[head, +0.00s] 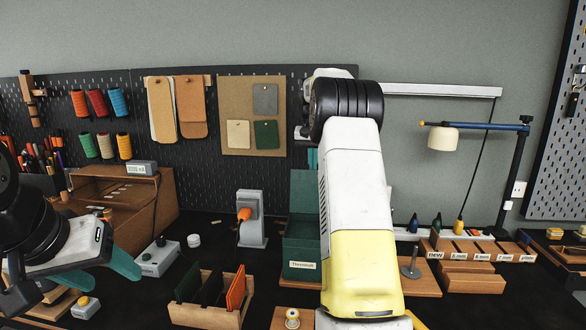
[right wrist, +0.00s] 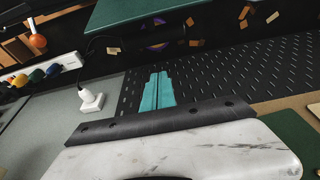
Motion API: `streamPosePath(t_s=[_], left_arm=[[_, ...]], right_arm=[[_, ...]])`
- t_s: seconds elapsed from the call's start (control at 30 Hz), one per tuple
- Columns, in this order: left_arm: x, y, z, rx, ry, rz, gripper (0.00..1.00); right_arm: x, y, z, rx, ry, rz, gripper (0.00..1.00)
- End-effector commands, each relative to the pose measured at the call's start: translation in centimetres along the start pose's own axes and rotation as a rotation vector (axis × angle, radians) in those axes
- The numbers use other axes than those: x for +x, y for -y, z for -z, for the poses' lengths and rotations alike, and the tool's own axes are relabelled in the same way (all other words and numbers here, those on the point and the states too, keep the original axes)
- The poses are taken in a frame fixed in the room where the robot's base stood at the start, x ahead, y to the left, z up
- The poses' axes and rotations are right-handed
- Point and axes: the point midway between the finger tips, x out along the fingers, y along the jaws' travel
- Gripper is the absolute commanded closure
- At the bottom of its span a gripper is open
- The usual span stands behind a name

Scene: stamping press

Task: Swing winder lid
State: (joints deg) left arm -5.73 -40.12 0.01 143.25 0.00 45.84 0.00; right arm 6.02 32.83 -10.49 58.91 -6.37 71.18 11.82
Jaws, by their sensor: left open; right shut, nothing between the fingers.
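A green box (head: 301,262) with a small white label stands mid-bench, partly hidden by my right arm. A green panel (head: 304,192) rises at its back like a raised lid; I cannot tell for sure that it is the winder lid. My right gripper (head: 312,158) shows only as teal fingers beside the arm, above the panel. In the right wrist view its fingers (right wrist: 157,90) are shut and empty, and a green panel (right wrist: 150,14) lies beyond the tips, apart from them. My left gripper (head: 100,272) is open and empty at the lower left.
A grey device with an orange knob (head: 250,220) stands left of the green box. A wooden holder (head: 207,312) with coloured cards is in front. A lamp (head: 443,138) and labelled wooden trays (head: 472,277) are at the right. A pegboard (head: 220,170) backs the bench.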

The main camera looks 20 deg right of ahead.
Motion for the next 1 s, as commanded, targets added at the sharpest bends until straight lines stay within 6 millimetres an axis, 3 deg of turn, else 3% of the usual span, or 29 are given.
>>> streamPosePath(t_s=[0.33,1.0], left_arm=[[0.0,0.0,0.0,0.0,0.0,0.0,0.41],[0.0,0.0,0.0,0.0,0.0,0.0,0.41]], right_arm=[[-1.1,0.0,-3.4,-0.001,0.0,0.001,1.0],[-1.7,0.1,-4.0,-0.001,-0.036,0.001,1.0]])
